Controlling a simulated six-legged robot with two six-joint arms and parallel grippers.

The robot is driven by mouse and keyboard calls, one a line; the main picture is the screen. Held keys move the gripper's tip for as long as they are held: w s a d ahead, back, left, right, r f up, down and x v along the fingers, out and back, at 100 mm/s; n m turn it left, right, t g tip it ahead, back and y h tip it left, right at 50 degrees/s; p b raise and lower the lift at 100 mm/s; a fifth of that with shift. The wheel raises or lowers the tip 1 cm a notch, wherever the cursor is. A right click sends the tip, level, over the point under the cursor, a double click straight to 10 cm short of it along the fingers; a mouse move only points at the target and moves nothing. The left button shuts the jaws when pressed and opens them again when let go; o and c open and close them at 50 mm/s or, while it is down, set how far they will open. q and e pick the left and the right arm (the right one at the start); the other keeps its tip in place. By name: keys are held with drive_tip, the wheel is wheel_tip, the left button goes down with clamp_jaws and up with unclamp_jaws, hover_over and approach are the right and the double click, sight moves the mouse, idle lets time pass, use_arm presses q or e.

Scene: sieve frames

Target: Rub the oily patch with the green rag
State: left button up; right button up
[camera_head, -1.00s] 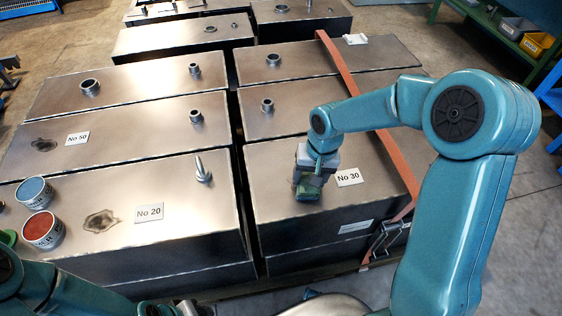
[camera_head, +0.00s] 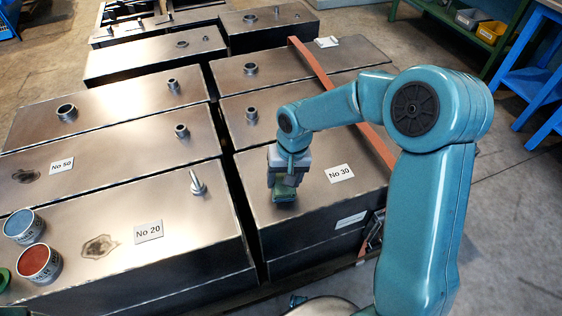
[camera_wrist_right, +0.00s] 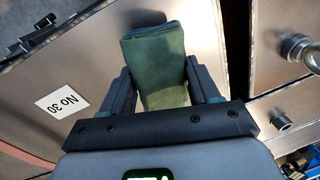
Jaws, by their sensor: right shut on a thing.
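My right gripper (camera_head: 284,190) is shut on the folded green rag (camera_head: 284,195), over the metal box top left of the No 30 label (camera_head: 340,172). In the right wrist view the rag (camera_wrist_right: 155,65) sits between the two fingers. Whether it touches the metal I cannot tell. A brown, ringed oily patch (camera_head: 98,247) lies on the No 20 box, left of its label (camera_head: 148,231) and well left of the gripper. Another dark patch (camera_head: 26,175) lies beside the No 50 label (camera_head: 62,166). My left gripper is not in view.
A blue-topped tin (camera_head: 24,226) and a red-topped tin (camera_head: 40,262) stand left of the No 20 patch. A metal peg (camera_head: 197,182) rises from the No 20 box. A narrow gap separates the box rows. An orange strap (camera_head: 313,65) crosses the right row.

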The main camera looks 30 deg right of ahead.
drive_tip(key=shift+s+r, duration=0.1)
drive_tip(key=shift+r, duration=0.3)
drive_tip(key=shift+d+r+p, duration=0.1)
drive_tip(key=shift+r+p, duration=0.8)
drive_tip(key=shift+p, duration=0.05)
drive_tip(key=shift+r+p, duration=1.35)
drive_tip(key=shift+r, duration=0.5)
drive_tip(key=shift+f, duration=0.1)
